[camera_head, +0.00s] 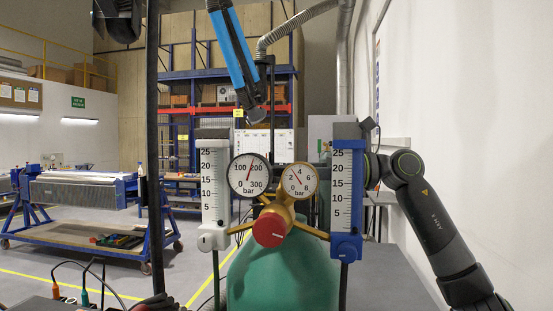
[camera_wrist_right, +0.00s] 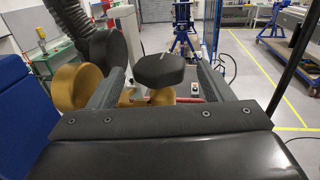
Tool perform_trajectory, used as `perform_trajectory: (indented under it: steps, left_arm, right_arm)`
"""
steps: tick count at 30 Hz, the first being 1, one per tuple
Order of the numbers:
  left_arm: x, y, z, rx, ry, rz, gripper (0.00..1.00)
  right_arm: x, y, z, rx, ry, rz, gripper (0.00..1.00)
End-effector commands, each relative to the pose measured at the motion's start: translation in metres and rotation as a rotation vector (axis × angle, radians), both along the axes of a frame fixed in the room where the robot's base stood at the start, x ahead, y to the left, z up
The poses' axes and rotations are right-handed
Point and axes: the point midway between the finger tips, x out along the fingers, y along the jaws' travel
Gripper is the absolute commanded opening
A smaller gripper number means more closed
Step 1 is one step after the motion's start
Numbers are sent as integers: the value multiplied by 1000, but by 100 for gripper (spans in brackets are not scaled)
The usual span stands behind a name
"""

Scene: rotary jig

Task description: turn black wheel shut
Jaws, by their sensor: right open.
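The black wheel (camera_wrist_right: 160,69) is a faceted dark knob above a brass fitting (camera_wrist_right: 160,96) in the right wrist view. My right gripper (camera_wrist_right: 163,84) is open, with one finger on each side of the wheel. I cannot tell whether either finger touches it. In the head view the brass regulator (camera_head: 285,208) with its red knob (camera_head: 272,229) and two round gauges sits at the green cylinder (camera_head: 285,275). The wheel and my right gripper are hidden there behind the regulator and the blue flowmeter. My left gripper is not in view.
The blue flowmeter (camera_head: 346,190) stands right of the regulator and the white flowmeter (camera_head: 214,195) stands left, both close to it. A blue jointed arm (camera_head: 235,52) hangs above. A wall is at the right. A blue wheeled table (camera_head: 85,215) stands farther left on open floor.

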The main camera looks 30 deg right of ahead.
Motion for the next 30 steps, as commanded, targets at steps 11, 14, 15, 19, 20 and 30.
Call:
perform_trajectory:
  steps: [11, 14, 15, 19, 20, 30]
  left_arm:
    - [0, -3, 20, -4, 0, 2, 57]
    - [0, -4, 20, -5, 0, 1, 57]
    - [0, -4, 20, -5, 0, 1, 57]
    - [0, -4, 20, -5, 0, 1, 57]
    - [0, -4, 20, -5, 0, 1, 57]
    - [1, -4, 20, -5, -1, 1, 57]
  right_arm:
    - [20, 39, 1, 2, -1, 1, 73]
    - [21, 41, 0, 1, 0, 0, 73]
    - [22, 41, 0, 1, 0, -1, 73]
    - [22, 41, 0, 1, 0, -1, 73]
    - [22, 41, 0, 1, 0, -1, 73]
    - [22, 41, 0, 1, 0, -1, 34]
